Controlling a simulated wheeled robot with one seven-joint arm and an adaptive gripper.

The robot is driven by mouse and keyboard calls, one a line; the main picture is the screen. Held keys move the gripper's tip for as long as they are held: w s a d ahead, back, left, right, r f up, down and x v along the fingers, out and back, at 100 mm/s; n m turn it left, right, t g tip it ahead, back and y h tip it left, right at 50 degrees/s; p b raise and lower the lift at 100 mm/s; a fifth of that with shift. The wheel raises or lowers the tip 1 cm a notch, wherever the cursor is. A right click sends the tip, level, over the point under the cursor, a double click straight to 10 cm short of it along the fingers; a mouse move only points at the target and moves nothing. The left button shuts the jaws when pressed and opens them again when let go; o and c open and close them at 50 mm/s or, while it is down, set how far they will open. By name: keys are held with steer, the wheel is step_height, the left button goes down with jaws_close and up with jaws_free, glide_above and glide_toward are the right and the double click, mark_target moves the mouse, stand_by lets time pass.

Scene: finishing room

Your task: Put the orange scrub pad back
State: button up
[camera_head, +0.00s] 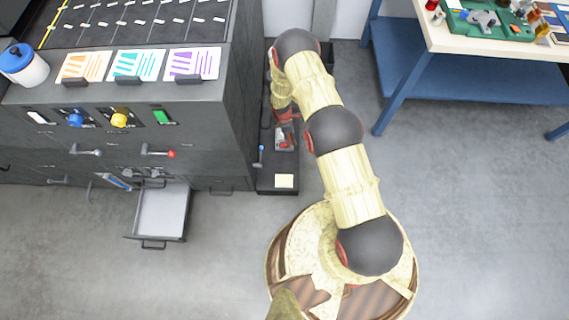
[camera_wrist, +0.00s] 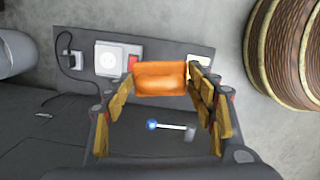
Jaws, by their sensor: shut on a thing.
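The orange scrub pad (camera_wrist: 160,78) is a flat orange block in the wrist view, spanning the space between my fingertips. My gripper (camera_wrist: 162,88) is shut on it, with one finger at each side. In the head view my gripper (camera_head: 285,122) is low beside the right side of the dark cabinet, over a narrow dark ledge (camera_head: 265,188). The pad cannot be made out in the head view. I cannot tell whether the pad touches the surface behind it.
The ledge carries a white unit with a red switch (camera_wrist: 108,58), a plugged socket (camera_wrist: 70,60) and a pale yellow note (camera_head: 284,181). A blue-ended lever (camera_wrist: 153,125) is nearby. The cabinet (camera_head: 235,105) has an open drawer (camera_head: 160,212).

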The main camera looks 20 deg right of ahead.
steer(key=a+f+n+b, duration=0.1)
steer(key=f+n+b, duration=0.1)
steer(key=f, duration=0.7)
steer(key=a+f+n+t+b, duration=0.1)
steer(key=f+n+b, duration=0.1)
steer(key=f+n, duration=0.3)
steer(key=a+f+n+b, duration=0.1)
steer(key=f+n, duration=0.3)
steer(key=f, duration=0.8)
steer(key=shift+s+f+t+y+b, duration=0.3)
steer(key=shift+s+f+b, duration=0.05)
steer(key=shift+b, duration=0.35)
steer(key=shift+r, duration=0.1)
steer(key=o, duration=1.1)
